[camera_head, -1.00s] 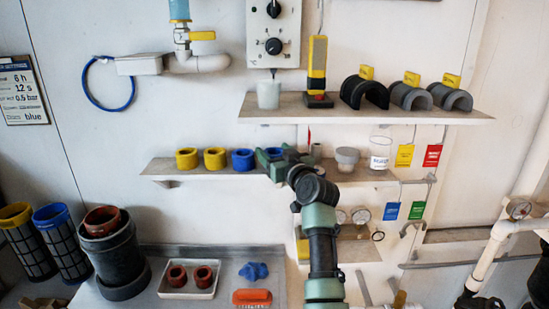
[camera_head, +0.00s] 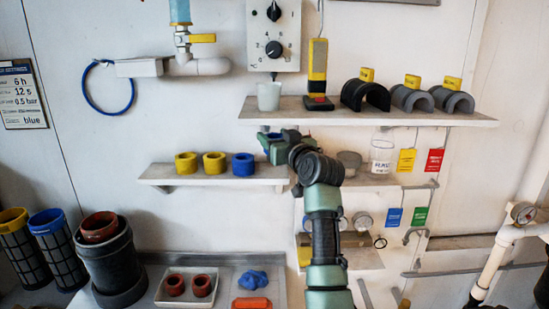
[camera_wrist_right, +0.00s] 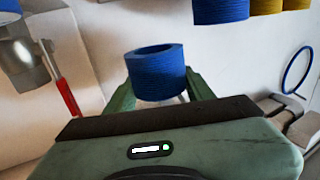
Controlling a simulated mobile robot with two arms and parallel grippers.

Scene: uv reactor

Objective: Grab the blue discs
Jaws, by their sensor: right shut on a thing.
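My right gripper (camera_head: 277,144) is shut on a blue disc, a thick ring with a hole. In the right wrist view the held blue disc (camera_wrist_right: 157,74) sits between the two green fingers, with its open top showing. In the head view the gripper mostly hides it. It is above the right part of the middle shelf (camera_head: 215,179). A second blue disc (camera_head: 243,164) stands on that shelf, left of the gripper, and also shows at the top of the right wrist view (camera_wrist_right: 219,10). My left gripper is in neither view.
Two yellow rings (camera_head: 187,164) (camera_head: 214,163) stand left of the second blue disc. The upper shelf (camera_head: 365,115) is close above the gripper, with a cup, a yellow device and grey arches.

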